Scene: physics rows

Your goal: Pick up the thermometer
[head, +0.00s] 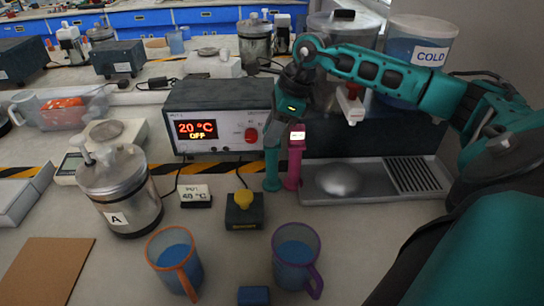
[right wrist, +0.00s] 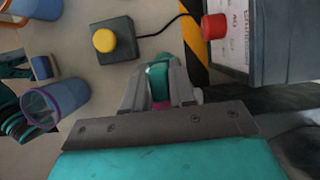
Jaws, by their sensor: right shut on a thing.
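The thermometer appears to be the upright pink hand-held device (head: 295,165) with a small lit display on top, in front of the sink unit. A teal upright part (head: 272,168) stands close to its left; I cannot tell whether they are joined. My right gripper (head: 288,118) comes down from above at the device's top. In the right wrist view my right gripper (right wrist: 160,88) has its grey fingers around the thing, with teal (right wrist: 158,70) between and beyond the fingertips and a little pink (right wrist: 161,104) nearer the palm. The lower end is hidden there. My left gripper is not in view.
A heating controller (head: 220,118) reading 20 °C OFF stands close behind left. A yellow button box (head: 244,212), an orange-rimmed cup (head: 172,262) and a purple-rimmed cup (head: 296,258) are in front. A metal canister (head: 120,190) stands left, a steel sink tray (head: 375,185) right.

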